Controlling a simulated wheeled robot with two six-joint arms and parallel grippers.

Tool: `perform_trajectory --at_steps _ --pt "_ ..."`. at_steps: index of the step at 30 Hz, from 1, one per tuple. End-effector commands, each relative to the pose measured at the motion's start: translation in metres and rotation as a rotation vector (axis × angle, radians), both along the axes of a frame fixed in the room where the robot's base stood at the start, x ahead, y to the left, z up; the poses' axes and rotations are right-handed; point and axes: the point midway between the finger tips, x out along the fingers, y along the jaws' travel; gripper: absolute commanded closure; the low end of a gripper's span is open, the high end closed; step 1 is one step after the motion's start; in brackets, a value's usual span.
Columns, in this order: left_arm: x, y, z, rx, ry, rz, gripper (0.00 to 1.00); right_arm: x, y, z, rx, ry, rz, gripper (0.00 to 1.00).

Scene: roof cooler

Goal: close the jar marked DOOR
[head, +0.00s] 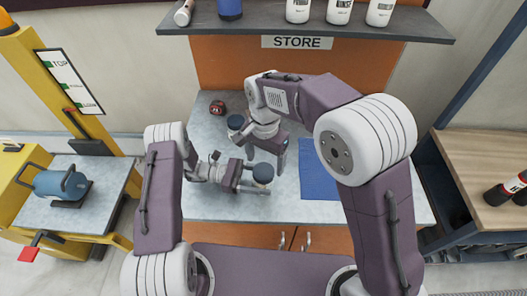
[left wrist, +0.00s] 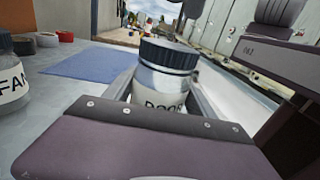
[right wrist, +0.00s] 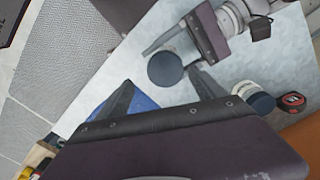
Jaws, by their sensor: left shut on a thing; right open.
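The jar marked DOOR (left wrist: 160,97) stands upright between my left gripper's fingers, its label partly hidden by the gripper. A dark blue ribbed lid (left wrist: 168,54) sits on its top. I cannot tell how tightly it is seated. The lid also shows in the head view (head: 263,172) and from above in the right wrist view (right wrist: 165,68). My left gripper (head: 260,182) is shut on the jar, coming from the left. My right gripper (head: 266,152) is open and empty, just behind and above the lid. Its spread fingers (right wrist: 159,78) point towards the lid without visibly touching it.
A second lidded jar, marked FAN (left wrist: 12,80), stands at the back left of the worktop; it also shows in the head view (head: 236,122). A red tape measure (head: 217,107) lies behind it. A blue mat (head: 318,172) lies to the right. A shelf (head: 310,24) with bottles runs above.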

Motion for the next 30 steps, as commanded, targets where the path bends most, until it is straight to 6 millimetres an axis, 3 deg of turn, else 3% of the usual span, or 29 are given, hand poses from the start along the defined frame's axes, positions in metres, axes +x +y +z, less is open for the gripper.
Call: perform_trajectory --at_steps 21,25,30 --pt "0.0 0.0 0.0 -0.001 0.0 0.0 1.0 0.002 0.001 0.016 0.057 0.032 2.369 0.21" --pt "0.0 0.0 0.0 -0.001 0.0 0.0 1.0 0.002 0.002 0.02 0.062 0.033 2.677 0.21" --pt "0.0 0.0 0.0 -0.001 0.0 0.0 1.0 0.004 0.004 0.025 0.057 0.027 2.884 0.21"
